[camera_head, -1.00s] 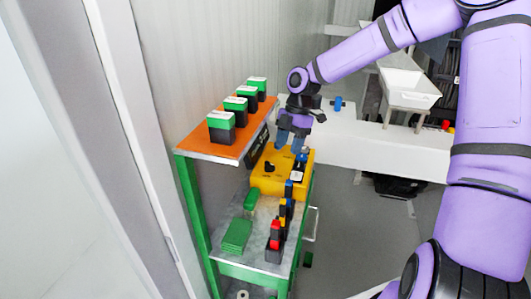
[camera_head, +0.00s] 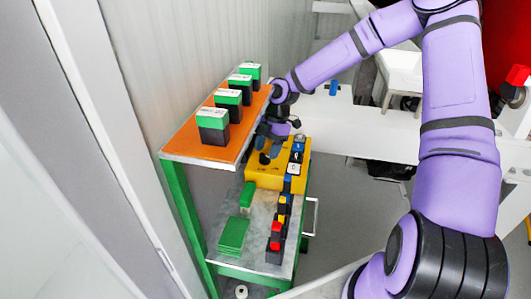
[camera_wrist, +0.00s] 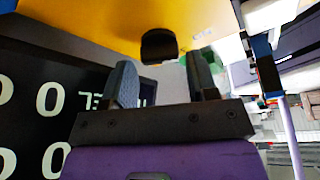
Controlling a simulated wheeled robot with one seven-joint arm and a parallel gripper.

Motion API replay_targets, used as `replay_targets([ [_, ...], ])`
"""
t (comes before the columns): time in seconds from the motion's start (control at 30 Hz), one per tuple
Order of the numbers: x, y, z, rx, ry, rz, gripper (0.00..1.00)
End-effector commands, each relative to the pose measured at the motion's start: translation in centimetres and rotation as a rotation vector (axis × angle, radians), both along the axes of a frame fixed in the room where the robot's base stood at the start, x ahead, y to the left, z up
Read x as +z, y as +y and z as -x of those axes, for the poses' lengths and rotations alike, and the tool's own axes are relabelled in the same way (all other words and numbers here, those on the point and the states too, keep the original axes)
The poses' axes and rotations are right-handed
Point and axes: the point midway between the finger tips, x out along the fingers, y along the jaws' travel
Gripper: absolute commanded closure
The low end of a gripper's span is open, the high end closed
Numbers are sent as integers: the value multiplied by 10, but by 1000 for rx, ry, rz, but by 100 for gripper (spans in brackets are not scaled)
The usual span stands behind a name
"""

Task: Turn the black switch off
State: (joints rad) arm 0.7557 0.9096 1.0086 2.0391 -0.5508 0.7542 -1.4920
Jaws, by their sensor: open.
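The yellow box (camera_head: 268,178) stands on the cart below the orange shelf. The black switch (camera_wrist: 159,45) sticks out from the yellow surface in the wrist view. It also shows as a small dark knob on the box in the head view (camera_head: 264,158), partly beside my fingers. My gripper (camera_head: 268,142) is over the left part of the box, close to the switch. In the wrist view my two grey fingers (camera_wrist: 163,78) are spread apart with nothing between them. The switch lies just beyond the fingertips, between their lines, and I see no contact.
The orange shelf (camera_head: 203,148) holds several green-and-black boxes, close to the left of my gripper. A black panel with white digits (camera_wrist: 45,105) is beside my left finger. Small coloured items (camera_head: 278,235) and a green pad (camera_head: 233,236) lie on the cart's lower top.

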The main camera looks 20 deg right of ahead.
Motion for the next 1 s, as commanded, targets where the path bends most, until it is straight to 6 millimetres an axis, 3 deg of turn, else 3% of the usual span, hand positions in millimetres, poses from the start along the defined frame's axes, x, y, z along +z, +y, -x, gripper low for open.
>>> replay_targets([
  [0.2,-14,6,3,0,0,1,47],
  [0.5,-16,6,3,0,-1,0,47],
  [0.67,-15,6,3,0,-1,0,81],
  [1.0,-15,6,3,-37,-1,1,81],
])
